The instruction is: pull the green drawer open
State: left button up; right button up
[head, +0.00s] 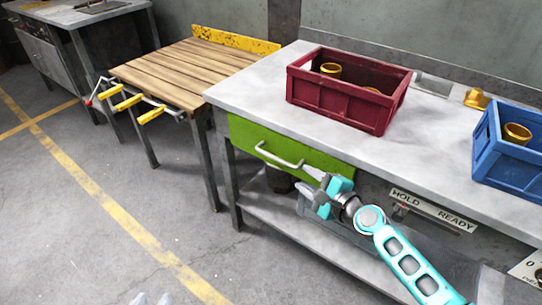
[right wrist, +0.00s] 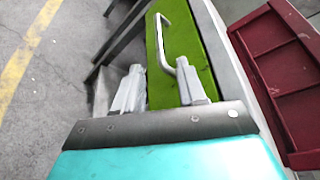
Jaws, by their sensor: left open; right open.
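The green drawer (head: 290,148) sits under the grey workbench top and its front looks flush, so it appears shut. Its silver bar handle (head: 278,158) runs along the front. My right gripper (head: 308,182) is open beside the handle's right end, in front of the drawer. In the right wrist view the drawer (right wrist: 206,50) and handle (right wrist: 163,40) lie ahead of the open fingers (right wrist: 160,75). The handle's near end shows between the fingertips, close to the right finger; I cannot tell whether they touch.
A dark red crate (head: 335,103) with yellow cups and a blue crate (head: 492,160) stand on the workbench (head: 250,90). A lower shelf (head: 275,215) lies beneath. A wooden-slat table (head: 185,75) stands to the left. The floor (head: 120,215) in front is clear.

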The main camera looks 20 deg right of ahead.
aim_at(280, 161)
jog(key=b+x, duration=0.3)
jog(key=x, duration=0.7)
jog(key=shift+w+a+f, duration=0.25)
jog(key=shift+w, duration=0.05)
jog(key=shift+w+a, duration=0.2)
jog(key=shift+w, duration=0.45)
jog(key=c, duration=0.5)
grip_shut()
